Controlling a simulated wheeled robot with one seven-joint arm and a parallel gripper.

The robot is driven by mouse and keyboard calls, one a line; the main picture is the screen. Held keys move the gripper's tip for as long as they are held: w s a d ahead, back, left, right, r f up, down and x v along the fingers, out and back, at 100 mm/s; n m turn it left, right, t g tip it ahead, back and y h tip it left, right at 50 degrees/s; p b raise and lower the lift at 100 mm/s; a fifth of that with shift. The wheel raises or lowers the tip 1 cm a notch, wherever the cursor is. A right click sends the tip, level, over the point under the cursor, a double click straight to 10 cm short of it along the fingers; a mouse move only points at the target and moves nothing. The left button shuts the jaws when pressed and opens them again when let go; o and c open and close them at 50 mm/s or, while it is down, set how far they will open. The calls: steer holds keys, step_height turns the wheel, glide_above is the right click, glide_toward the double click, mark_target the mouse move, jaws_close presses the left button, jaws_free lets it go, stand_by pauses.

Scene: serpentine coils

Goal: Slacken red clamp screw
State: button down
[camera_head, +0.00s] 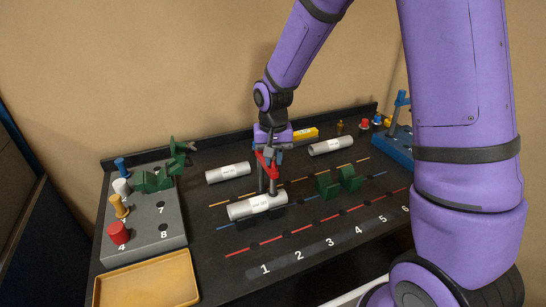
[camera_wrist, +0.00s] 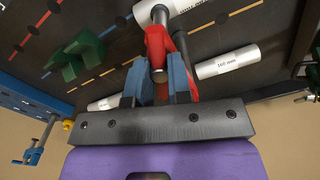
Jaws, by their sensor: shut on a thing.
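The red clamp (camera_head: 267,167) stands over the near silver tube (camera_head: 257,207), in the middle of the bench. In the wrist view the red clamp (camera_wrist: 185,65) lies at and between the blue fingertips, with a grey round end like a screw (camera_wrist: 159,76) between them. My gripper (camera_head: 270,148) is shut on the clamp from above; it also shows in the wrist view (camera_wrist: 158,85). I cannot tell whether the fingers bear on the screw or the clamp's frame. The near tube shows at the top of the wrist view (camera_wrist: 178,6).
Two other silver tubes (camera_head: 228,173) (camera_head: 331,146) lie behind. Green V-shaped supports (camera_head: 338,183) stand to the right. A grey numbered block (camera_head: 160,222) with coloured pegs and green clamp parts is at left, beside a yellow tray (camera_head: 148,283). A blue fixture (camera_head: 393,143) stands at far right.

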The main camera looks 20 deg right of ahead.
steer(key=n, duration=1.2)
steer(key=shift+n, duration=0.3)
steer(key=n, duration=0.3)
steer(key=shift+n, duration=0.3)
steer(key=n, duration=0.4)
steer(key=shift+n, duration=0.3)
steer(key=n, duration=0.3)
steer(key=shift+n, duration=0.3)
steer(key=n, duration=0.3)
steer(key=shift+n, duration=2.2)
